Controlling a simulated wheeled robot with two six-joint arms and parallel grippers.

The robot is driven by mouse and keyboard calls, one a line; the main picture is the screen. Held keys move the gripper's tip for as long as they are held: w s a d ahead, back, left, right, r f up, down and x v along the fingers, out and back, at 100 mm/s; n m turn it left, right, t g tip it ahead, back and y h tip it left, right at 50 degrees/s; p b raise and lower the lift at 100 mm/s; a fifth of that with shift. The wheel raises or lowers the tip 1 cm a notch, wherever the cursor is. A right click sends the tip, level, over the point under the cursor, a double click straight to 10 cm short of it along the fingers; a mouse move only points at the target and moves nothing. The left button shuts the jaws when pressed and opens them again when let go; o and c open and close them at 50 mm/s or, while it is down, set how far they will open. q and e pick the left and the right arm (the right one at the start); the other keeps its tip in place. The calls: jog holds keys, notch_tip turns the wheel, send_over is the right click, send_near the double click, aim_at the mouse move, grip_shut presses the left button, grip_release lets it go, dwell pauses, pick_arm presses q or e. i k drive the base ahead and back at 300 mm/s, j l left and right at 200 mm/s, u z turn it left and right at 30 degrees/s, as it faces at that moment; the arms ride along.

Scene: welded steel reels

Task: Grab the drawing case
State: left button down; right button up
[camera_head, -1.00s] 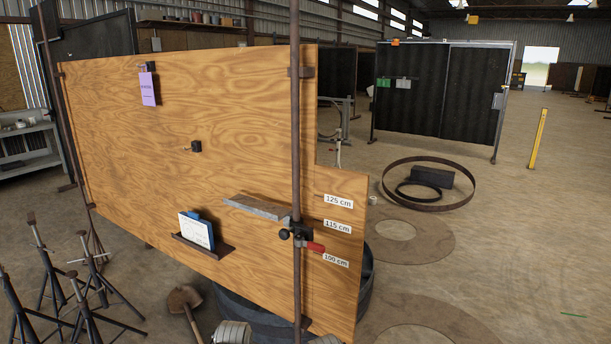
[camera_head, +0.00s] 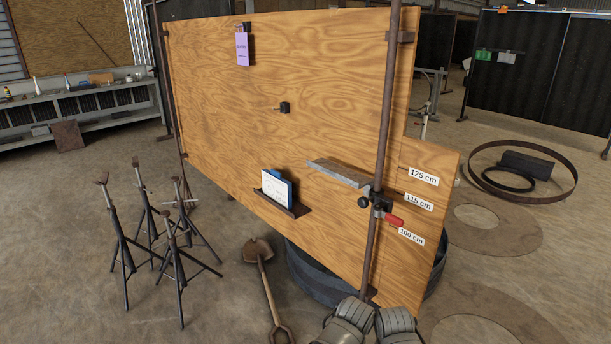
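A thin blue case with a white printed sheet on its front (camera_head: 277,189), which looks like the drawing case, stands upright and slightly tilted on a small dark ledge (camera_head: 299,210). The ledge is on the lower part of a large plywood panel (camera_head: 230,110). The lettering on the sheet is too small to read. Neither of my grippers can be made out in the head view.
A grey shelf (camera_head: 338,173), a steel post (camera_head: 382,150) and a red-handled clamp (camera_head: 392,219) are right of the case. Several stands (camera_head: 140,185) and a shovel (camera_head: 262,275) occupy the floor at left. Two grey ribbed shapes (camera_head: 345,325) at the bottom are unclear.

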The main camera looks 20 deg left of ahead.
aim_at(280, 189)
jog(key=i+j+z, duration=0.15)
jog(key=j, duration=0.25)
jog(key=i+j+z, duration=0.1)
jog(key=i+j, duration=0.15)
jog(key=j, duration=0.2)
jog(key=i+j+z, duration=0.15)
jog(key=j, duration=0.3)
jog(key=i+j+z, duration=0.15)
jog(key=j, duration=0.3)
jog(key=i+j+z, duration=0.1)
jog(key=j, duration=0.4)
jog(key=i+j+z, duration=0.15)
jog(key=j, duration=0.35)
jog(key=i+j+z, duration=0.1)
jog(key=j, duration=0.4)
jog(key=i, duration=0.5)
